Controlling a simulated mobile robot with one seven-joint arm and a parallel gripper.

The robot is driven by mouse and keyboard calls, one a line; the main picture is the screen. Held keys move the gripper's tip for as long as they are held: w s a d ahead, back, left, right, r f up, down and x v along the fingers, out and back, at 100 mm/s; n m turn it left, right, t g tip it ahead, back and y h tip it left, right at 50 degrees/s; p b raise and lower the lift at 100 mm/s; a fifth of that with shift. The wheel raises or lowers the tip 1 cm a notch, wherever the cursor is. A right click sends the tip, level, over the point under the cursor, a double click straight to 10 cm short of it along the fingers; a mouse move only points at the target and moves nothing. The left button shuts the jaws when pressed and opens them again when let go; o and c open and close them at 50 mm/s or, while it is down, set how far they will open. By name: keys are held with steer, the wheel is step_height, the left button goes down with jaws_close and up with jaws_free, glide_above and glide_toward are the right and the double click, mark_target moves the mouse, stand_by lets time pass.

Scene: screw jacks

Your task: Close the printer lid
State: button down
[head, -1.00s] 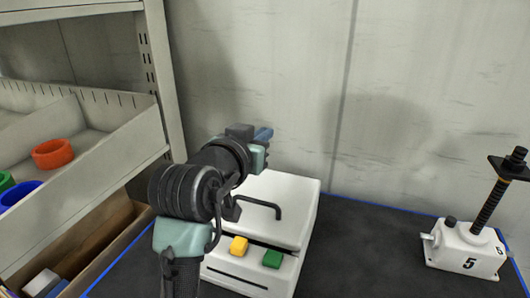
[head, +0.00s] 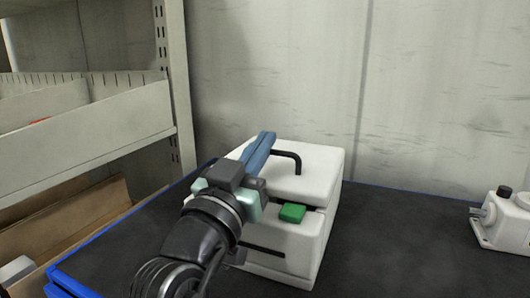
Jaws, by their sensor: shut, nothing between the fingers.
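The printer (head: 306,240) is a white box on the dark mat, with a green button (head: 292,212) on its front ledge. Its white lid (head: 318,170) lies nearly flat on top, with a dark gap along the front edge. A black handle (head: 291,157) arches over the lid. My gripper (head: 265,141) has its blue fingers together and empty, reaching over the lid just left of the handle. Whether the fingers touch the lid, I cannot tell. My arm hides the printer's left front and the yellow button seen earlier.
A grey shelf unit (head: 174,90) with a sloped bin (head: 85,130) stands on the left. A white screw jack (head: 505,220) is cut off at the right edge. The dark mat (head: 405,240) between printer and jack is clear. A pale wall (head: 430,90) stands behind.

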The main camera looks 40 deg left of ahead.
steer(key=shift+s+f+b, duration=0.25)
steer(key=shift+f+b, duration=0.5)
steer(key=shift+b, duration=0.05)
steer(key=shift+f, duration=0.15)
